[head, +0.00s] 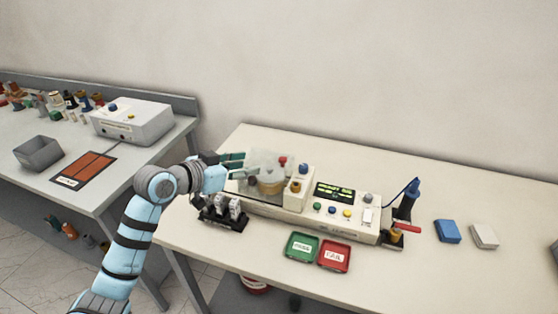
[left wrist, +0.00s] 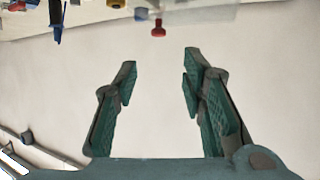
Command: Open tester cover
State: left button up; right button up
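The tester (head: 333,222) is a long cream unit on the right bench, with a lit display and coloured buttons. Its clear cover (head: 262,158) stands over the left end, with a tan round part visible through it. A red knob (head: 282,161) shows at the cover; in the left wrist view the knob (left wrist: 158,29) hangs by the cover's edge (left wrist: 205,13), beyond the fingertips. My left gripper (head: 246,164) is beside the cover's left side in the head view. In the left wrist view the gripper (left wrist: 159,70) is open, with nothing between its fingers. My right gripper is out of view.
A black rack (head: 224,222) stands in front of the tester's left end. Green (head: 301,247) and red (head: 334,256) trays lie in front. A blue-handled tool (head: 408,200) stands at its right end. Blue (head: 447,231) and white (head: 484,236) blocks lie farther right.

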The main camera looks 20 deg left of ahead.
aim_at(282, 159)
pick_arm(q)
jog(key=x, duration=1.4)
jog(key=shift+d+f+b, duration=0.15)
jog(key=shift+b, duration=0.2)
jog(key=shift+s, duration=0.1)
grip_shut()
